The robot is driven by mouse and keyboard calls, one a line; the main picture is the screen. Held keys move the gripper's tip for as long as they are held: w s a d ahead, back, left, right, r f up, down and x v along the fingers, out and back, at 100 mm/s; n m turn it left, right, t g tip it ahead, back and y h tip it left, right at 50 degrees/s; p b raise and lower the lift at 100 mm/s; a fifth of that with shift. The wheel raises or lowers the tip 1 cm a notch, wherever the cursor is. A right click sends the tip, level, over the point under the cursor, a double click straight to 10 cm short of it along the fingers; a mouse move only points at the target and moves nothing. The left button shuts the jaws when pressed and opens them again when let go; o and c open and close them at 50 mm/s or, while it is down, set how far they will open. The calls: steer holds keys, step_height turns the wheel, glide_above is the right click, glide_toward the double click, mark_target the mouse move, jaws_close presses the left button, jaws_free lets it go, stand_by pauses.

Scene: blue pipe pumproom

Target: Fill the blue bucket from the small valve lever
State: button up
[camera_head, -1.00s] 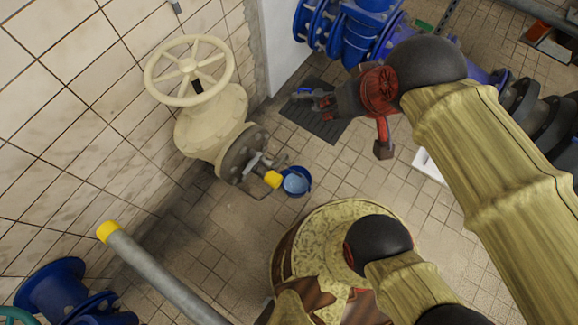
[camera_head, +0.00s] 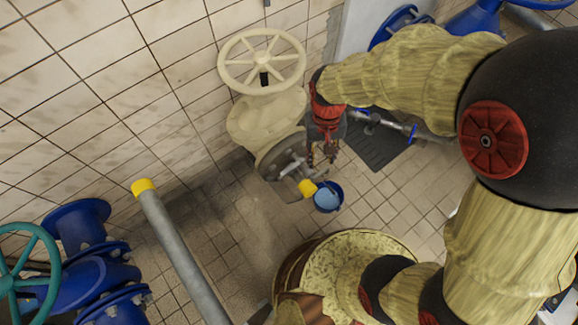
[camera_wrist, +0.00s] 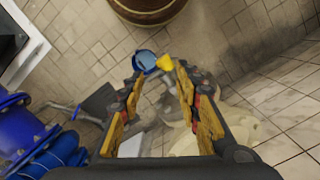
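The blue bucket (camera_head: 328,198) stands on the tiled floor below a yellow-tipped spout (camera_head: 307,188). Its inside looks light blue; I cannot tell the water level. The small grey valve lever (camera_head: 290,168) is on the flange end of the cream valve (camera_head: 266,122). My gripper (camera_head: 322,160) points down just right of the flange and lever, above the bucket. In the wrist view its fingers (camera_wrist: 158,76) are apart with nothing held between them. The bucket (camera_wrist: 147,60) and yellow spout (camera_wrist: 165,62) show beyond the fingertips. The lever is not clear in the wrist view.
A large cream handwheel (camera_head: 262,62) stands close to my forearm. A grey pipe with a yellow cap (camera_head: 180,250) and blue pipework (camera_head: 95,275) are at the lower left. A dark floor mat (camera_head: 375,150) lies right of my gripper. The tiled wall is behind the valve.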

steer(key=w+a+f+m, duration=0.1)
steer(key=a+f+m, duration=0.2)
steer(key=f, duration=0.7)
steer(key=w+a+f+m, duration=0.1)
steer(key=a+f+m, duration=0.15)
steer(key=f, duration=0.75)
steer(key=m+t, duration=0.1)
steer(key=m, duration=0.5)
glide_toward(289, 169)
steer(key=shift+s+d+y, duration=0.15)
steer(key=shift+d+y, duration=0.1)
steer(key=shift+y, duration=0.05)
step_height(289, 169, down, 8)
steer(key=b, duration=0.3)
steer(key=shift+r, duration=0.1)
steer(key=shift+r, duration=0.1)
steer(key=shift+c, duration=0.4)
steer(key=c, duration=0.7)
jaws_close()
